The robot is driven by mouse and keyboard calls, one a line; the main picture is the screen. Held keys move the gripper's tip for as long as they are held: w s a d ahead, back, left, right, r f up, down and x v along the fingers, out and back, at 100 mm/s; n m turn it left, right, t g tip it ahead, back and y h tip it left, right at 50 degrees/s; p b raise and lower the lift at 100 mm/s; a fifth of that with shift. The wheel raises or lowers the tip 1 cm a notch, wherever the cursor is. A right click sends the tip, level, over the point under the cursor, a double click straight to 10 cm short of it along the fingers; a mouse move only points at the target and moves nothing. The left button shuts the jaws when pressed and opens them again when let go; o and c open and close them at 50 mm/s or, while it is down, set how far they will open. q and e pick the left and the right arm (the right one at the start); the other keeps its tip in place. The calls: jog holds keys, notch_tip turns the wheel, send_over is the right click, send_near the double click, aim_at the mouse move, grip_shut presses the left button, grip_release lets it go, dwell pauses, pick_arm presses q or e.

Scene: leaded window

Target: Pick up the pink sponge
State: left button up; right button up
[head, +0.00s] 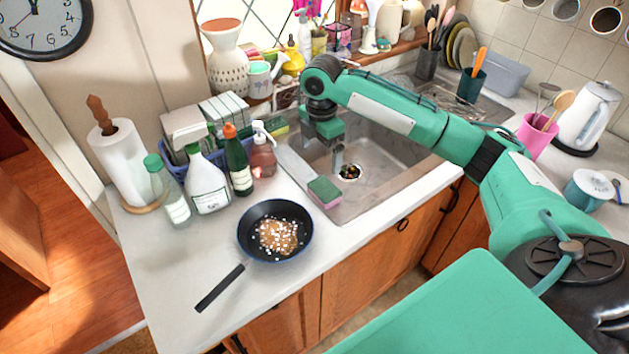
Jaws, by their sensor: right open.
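The pink sponge (325,193) has a green top and a pink side. My right gripper (338,164) reaches over the sink from the right and points down. It is open and empty, a little behind and to the right of the sponge, apart from it in the picture. Its height above the sink is hard to judge. My left gripper is not in view.
A black frying pan (275,232) with food sits in front of the sponge. A green bottle (238,160), a spray bottle (207,182) and a soap dispenser (263,152) stand to the left. The metal sink (385,165) lies to the right.

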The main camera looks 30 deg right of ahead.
jog(key=p, duration=0.2)
send_over(321, 190)
jog(key=f, duration=0.7)
jog(key=shift+s+a+f, duration=0.1)
jog(key=shift+a+f, duration=0.1)
jog(key=shift+f, duration=0.4)
jog(key=shift+d+f+p, duration=0.2)
jog(key=shift+f+p, duration=0.75)
jog(key=shift+f, duration=0.2)
notch_tip(321, 190, down, 2)
jog(key=shift+f, duration=0.45)
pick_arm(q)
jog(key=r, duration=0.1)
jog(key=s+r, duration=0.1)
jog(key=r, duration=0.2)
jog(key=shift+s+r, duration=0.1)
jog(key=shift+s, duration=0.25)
pick_arm(e)
jog(key=c, duration=0.9)
